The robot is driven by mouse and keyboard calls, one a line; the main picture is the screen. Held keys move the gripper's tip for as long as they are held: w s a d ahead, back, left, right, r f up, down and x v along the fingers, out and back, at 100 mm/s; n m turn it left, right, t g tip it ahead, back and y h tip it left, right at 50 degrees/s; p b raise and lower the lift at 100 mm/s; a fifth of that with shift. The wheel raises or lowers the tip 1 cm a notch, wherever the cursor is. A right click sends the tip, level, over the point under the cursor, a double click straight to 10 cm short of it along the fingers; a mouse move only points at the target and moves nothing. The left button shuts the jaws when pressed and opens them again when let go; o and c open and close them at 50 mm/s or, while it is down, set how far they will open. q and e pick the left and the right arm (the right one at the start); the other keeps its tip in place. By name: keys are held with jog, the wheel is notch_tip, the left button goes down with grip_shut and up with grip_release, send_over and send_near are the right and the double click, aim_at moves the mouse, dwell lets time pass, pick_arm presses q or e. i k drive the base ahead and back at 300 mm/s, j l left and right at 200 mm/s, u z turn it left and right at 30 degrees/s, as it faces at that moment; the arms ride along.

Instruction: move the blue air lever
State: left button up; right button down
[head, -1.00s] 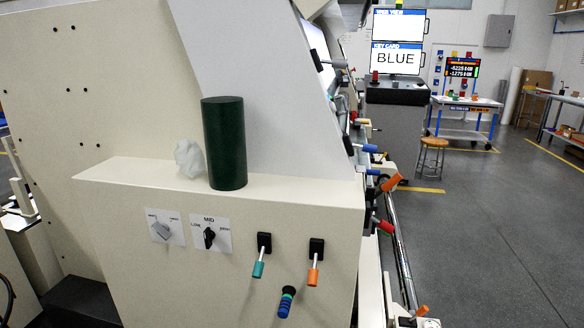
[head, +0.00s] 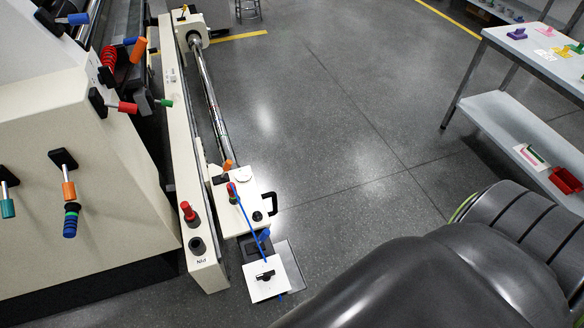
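Several blue-handled parts show in the head view, and I cannot tell which is the air lever. One blue handle (head: 75,19) sticks out from a black mount at the top left of the machine. A smaller blue handle (head: 130,41) is beside the orange one, partly crowded by other handles. A short blue lever (head: 263,236) stands low by the floor unit, with a thin blue line running past it. Neither of my grippers is in view.
The cream machine (head: 110,200) fills the left, with orange, red and teal handles. A long rail (head: 210,95) runs along its side. A white table (head: 535,50) with a lower shelf stands at the right. Grey floor between is open. A large dark rounded shape covers the lower right.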

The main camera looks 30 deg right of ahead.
aim_at(265, 232)
jog(key=l, duration=1.5)
jog(key=k+l, duration=0.15)
jog(key=k, duration=0.85)
